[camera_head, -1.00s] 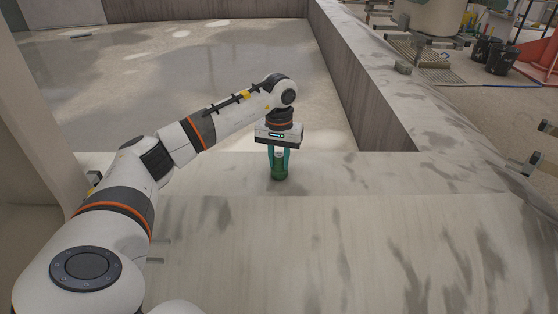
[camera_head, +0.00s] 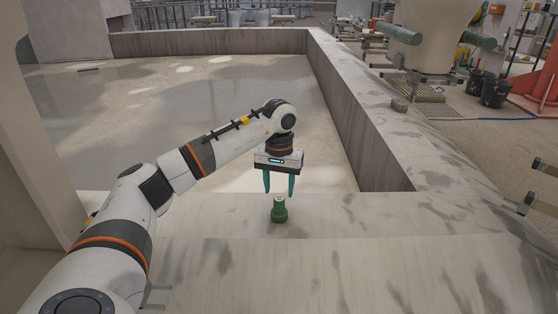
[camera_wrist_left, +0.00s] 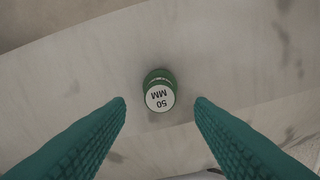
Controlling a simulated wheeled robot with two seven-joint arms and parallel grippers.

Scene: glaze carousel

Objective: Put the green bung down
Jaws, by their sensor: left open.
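The green bung (camera_head: 279,211) stands upright on the pale stone ledge (camera_head: 340,215) in the head view. It also shows in the left wrist view (camera_wrist_left: 158,82), where its white top (camera_wrist_left: 160,98) reads "50 MM". My left gripper (camera_head: 279,192) is open and empty just above the bung, its teal fingers apart and clear of it. In the left wrist view the two fingertips (camera_wrist_left: 160,102) lie on either side of the bung, with a gap to each. My right gripper is in neither view.
A sunken basin (camera_head: 200,95) with a grey floor lies behind the ledge, bounded by a stone wall (camera_head: 370,130) on its right. Black buckets (camera_head: 494,92) stand far right. The ledge around the bung is clear.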

